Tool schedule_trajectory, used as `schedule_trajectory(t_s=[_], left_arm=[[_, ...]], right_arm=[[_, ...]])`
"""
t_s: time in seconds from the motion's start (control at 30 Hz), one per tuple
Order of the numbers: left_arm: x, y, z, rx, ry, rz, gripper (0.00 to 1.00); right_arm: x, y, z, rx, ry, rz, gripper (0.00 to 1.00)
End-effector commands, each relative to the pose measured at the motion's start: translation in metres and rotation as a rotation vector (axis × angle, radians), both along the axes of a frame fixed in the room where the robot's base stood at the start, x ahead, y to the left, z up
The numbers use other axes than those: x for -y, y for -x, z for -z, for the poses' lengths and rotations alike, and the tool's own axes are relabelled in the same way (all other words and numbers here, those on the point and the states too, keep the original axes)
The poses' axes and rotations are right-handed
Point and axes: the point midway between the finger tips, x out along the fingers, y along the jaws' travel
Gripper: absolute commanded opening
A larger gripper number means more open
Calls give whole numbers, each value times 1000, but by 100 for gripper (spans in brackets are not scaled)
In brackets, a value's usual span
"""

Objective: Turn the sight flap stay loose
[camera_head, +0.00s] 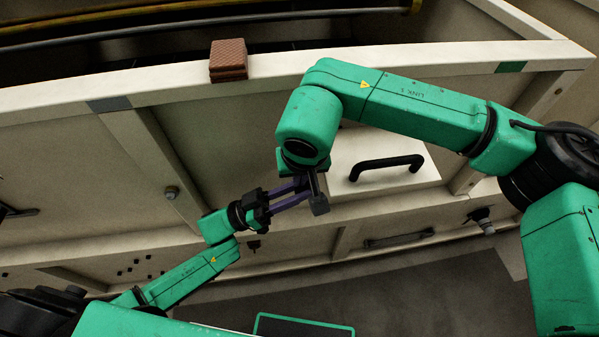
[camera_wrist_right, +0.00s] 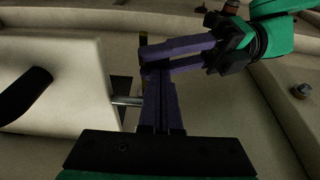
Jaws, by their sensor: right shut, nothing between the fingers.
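The sight flap appears to be the raised cream panel (camera_head: 345,180) with a black bar handle (camera_head: 387,168). It fills the left of the right wrist view (camera_wrist_right: 70,75). A short metal pin (camera_wrist_right: 127,101) shows at the panel's edge there; I cannot tell if it is the stay. My right gripper (camera_head: 319,204) is at the panel's left edge, its purple fingers (camera_wrist_right: 160,85) shut together and empty beside the pin. My left gripper (camera_head: 300,191) reaches in from the left, its two fingers apart, tips close to the right fingers. The contact point is hidden.
A brown block (camera_head: 228,60) sits on the upper cream ledge. A round knob (camera_head: 171,193) is on the wall at left. A valve-like fitting (camera_head: 483,219) and a grey bar handle (camera_head: 398,239) lie below the panel. Dark floor (camera_head: 430,285) is open in front.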

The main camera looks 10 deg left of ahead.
Motion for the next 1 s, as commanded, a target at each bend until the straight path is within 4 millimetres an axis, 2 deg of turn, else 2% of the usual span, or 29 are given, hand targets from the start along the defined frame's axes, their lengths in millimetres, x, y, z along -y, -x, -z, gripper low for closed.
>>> schedule_trajectory(t_s=[0.03,0.13,0.17,0.2,0.23,0.53,0.63,1.0], left_arm=[[-1,-2,-7,13,15,-1,0],[-1,-3,-9,16,18,-1,0],[-1,-3,-10,17,19,-1,39],[-1,-2,-9,17,19,0,54],[-1,-2,-9,17,18,0,61],[-1,-1,-6,11,13,0,61],[-9,2,-2,9,11,0,61],[-87,33,33,10,11,-2,61]], right_arm=[[2,5,6,-17,11,-5,0],[2,6,7,-21,14,-5,0],[2,6,7,-22,14,-5,0],[2,6,7,-22,14,-5,0],[2,6,7,-21,14,-5,0],[1,4,5,-15,10,-4,0],[1,3,4,-14,10,-3,0],[1,3,4,-12,8,-3,0]])
